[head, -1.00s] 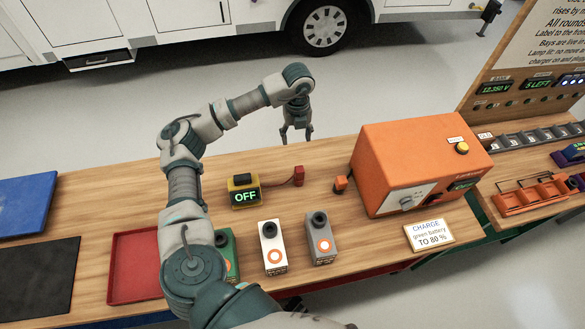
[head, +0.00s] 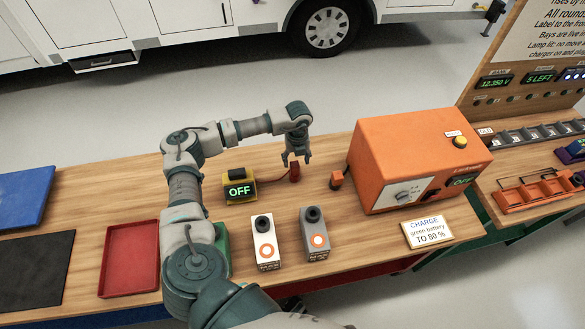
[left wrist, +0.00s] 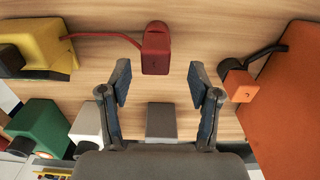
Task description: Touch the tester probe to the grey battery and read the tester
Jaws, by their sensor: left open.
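The yellow tester (head: 240,187) stands on the wooden bench and its screen reads OFF. It also shows in the left wrist view (left wrist: 40,45). A red wire joins it to the red probe (head: 294,173). In the left wrist view the probe (left wrist: 156,50) is just beyond and between my fingers. The grey battery (head: 315,233) stands upright on the bench, nearer me. My left gripper (head: 297,158) is open and empty, above the probe. It also shows in the left wrist view (left wrist: 158,78). My right gripper is not in view.
A white battery (head: 265,241) stands left of the grey one; a green battery (head: 222,243) is partly behind my arm. The orange charger (head: 415,155) and its orange plug (head: 336,179) are to the right. A red tray (head: 130,258) lies left.

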